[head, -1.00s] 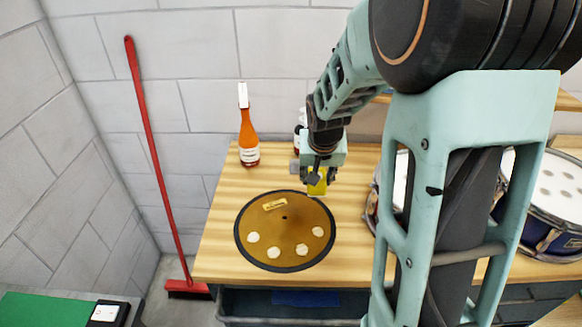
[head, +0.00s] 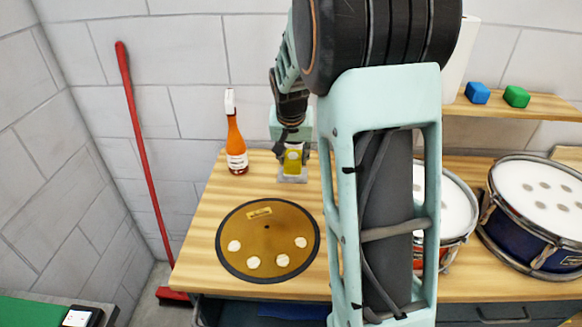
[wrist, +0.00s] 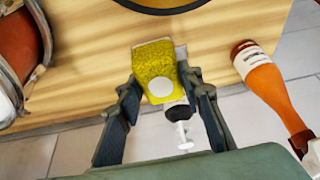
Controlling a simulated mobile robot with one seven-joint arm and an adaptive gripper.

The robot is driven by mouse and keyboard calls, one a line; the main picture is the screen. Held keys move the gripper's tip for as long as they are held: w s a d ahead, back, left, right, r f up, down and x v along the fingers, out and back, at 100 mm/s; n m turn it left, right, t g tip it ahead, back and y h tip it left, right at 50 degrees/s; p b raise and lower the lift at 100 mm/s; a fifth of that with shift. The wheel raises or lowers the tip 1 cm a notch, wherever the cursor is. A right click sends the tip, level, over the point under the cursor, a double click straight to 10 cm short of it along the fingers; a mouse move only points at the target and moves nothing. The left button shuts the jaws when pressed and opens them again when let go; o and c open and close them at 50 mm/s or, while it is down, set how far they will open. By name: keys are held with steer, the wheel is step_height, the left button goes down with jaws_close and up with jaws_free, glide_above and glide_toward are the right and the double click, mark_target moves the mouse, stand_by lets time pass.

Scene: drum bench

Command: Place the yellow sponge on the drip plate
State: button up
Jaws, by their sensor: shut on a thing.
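The yellow sponge (head: 292,163), with a round white spot on its face, is held in my gripper (head: 293,154) near the back of the wooden bench. In the wrist view, the sponge (wrist: 153,65) sits between the two fingers of my gripper (wrist: 161,84), which is shut on it. I cannot tell whether sponge and plate touch.
An orange spray bottle (head: 236,150) stands left of the plate. A round brown disc (head: 267,240) with a dark rim lies in front. Drums (head: 540,205) stand at the right.

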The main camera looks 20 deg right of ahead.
steer(key=w+d+f, duration=0.1)
steer(key=w+f, duration=0.1)
steer(key=w, duration=0.1)
steer(key=w+d+f+p, duration=0.1)
steer(key=w+f, duration=0.2)
steer(key=w+d+f+p, duration=0.1)
steer(key=w+f, duration=0.1)
steer(key=w, duration=0.2)
steer(key=shift+d+f, duration=0.3)
steer(key=shift+f, duration=0.1)
steer(key=shift+w+d+f+p, duration=0.15)
steer(key=shift+w+f+p, duration=0.2)
steer(key=shift+f, duration=1.9)
steer(key=o, duration=0.9)
steer(key=shift+r, duration=0.1)
steer(key=shift+r, duration=0.1)
steer(key=shift+r, duration=0.2)
steer(key=b+v, duration=0.1)
steer(key=v, duration=1)
steer(key=shift+s+r, duration=0.3)
